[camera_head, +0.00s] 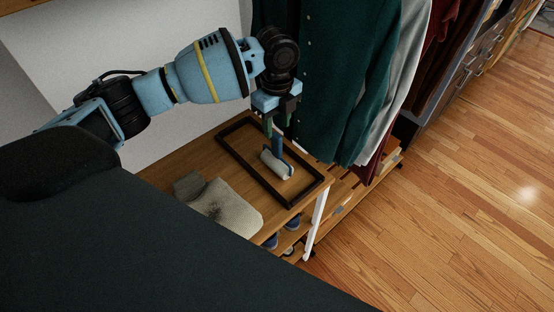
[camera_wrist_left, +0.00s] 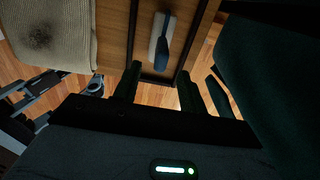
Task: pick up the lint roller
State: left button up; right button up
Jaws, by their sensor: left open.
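The lint roller has a white roll (camera_head: 275,165) and a blue handle (camera_head: 277,146). It is inside a dark-rimmed rectangular tray (camera_head: 228,150) on a wooden shelf top. In the left wrist view the lint roller (camera_wrist_left: 163,42) shows at the top middle, with its handle end towards my gripper. My left gripper (camera_head: 277,127) points down, open and empty, just above the handle. Its dark fingers (camera_wrist_left: 160,84) show below the handle end in the wrist view. I cannot tell how large the height gap is. My right gripper is not in view.
A pale item with a dark patch (camera_head: 230,208) lies on the shelf (camera_head: 190,160) left of the tray. Hanging clothes, including a green shirt (camera_head: 330,70), are close to the right of my left gripper. Shoes (camera_head: 292,222) sit on a lower shelf. The wooden floor (camera_head: 440,220) at right is clear.

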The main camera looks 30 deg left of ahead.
aim_at(277, 135)
pick_arm(q)
jog(key=shift+w+f, duration=0.1)
jog(key=shift+f, duration=2.6)
grip_shut()
